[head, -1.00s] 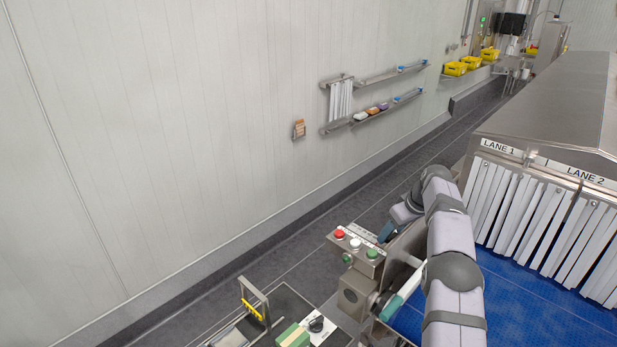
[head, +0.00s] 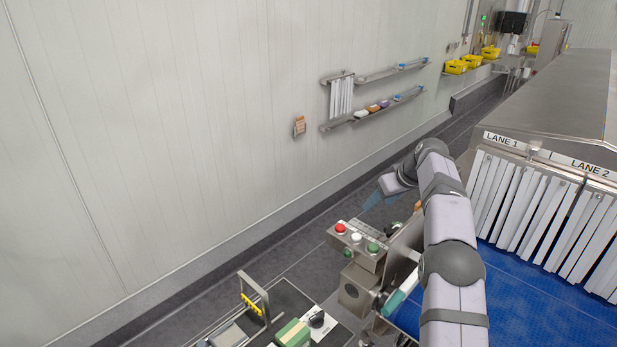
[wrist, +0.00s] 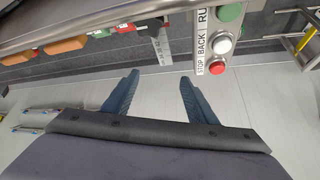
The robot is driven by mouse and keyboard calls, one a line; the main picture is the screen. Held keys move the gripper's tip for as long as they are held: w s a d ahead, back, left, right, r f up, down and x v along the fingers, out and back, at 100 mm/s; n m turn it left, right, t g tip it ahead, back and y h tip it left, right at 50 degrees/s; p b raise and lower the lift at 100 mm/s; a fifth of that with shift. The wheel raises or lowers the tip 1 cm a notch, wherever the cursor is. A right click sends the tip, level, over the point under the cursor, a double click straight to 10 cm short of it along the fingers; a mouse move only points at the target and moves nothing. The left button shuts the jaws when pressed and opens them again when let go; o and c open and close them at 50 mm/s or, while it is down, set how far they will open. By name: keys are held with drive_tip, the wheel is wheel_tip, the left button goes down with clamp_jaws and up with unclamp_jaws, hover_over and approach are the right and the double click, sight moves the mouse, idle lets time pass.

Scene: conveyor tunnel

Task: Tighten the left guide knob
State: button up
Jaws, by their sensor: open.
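My gripper (head: 372,200) is at the end of the arm, out over the floor on the left side of the conveyor, beyond the button box. In the wrist view its two blue fingers (wrist: 158,82) are spread apart with nothing between them. I cannot pick out the left guide knob for certain in either view. The conveyor side and its metal rail (wrist: 100,22) cross the top of the wrist view. My arm hides part of the conveyor's left edge in the head view.
The button box (head: 357,247) has red, white and green buttons and stands close to my gripper; it also shows in the wrist view (wrist: 219,50). The blue belt (head: 540,300) runs under strip curtains (head: 520,200). Orange blocks (wrist: 68,45) sit beside the rail. Wall shelves (head: 375,110) stand beyond open floor.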

drive_tip(key=w+a+r+m+t+b, duration=0.1)
drive_tip(key=w+a+m+t, duration=0.2)
drive_tip(key=a, duration=0.7)
drive_tip(key=w+a+r+m+t, duration=0.2)
drive_tip(key=w+a+m+t, duration=0.2)
drive_tip(key=a+m, duration=0.3)
drive_tip(key=shift+w+a+r+t+b, duration=0.3)
drive_tip(key=shift+w+a, duration=0.55)
drive_tip(key=shift+a, duration=0.8)
drive_tip(key=shift+f, duration=0.1)
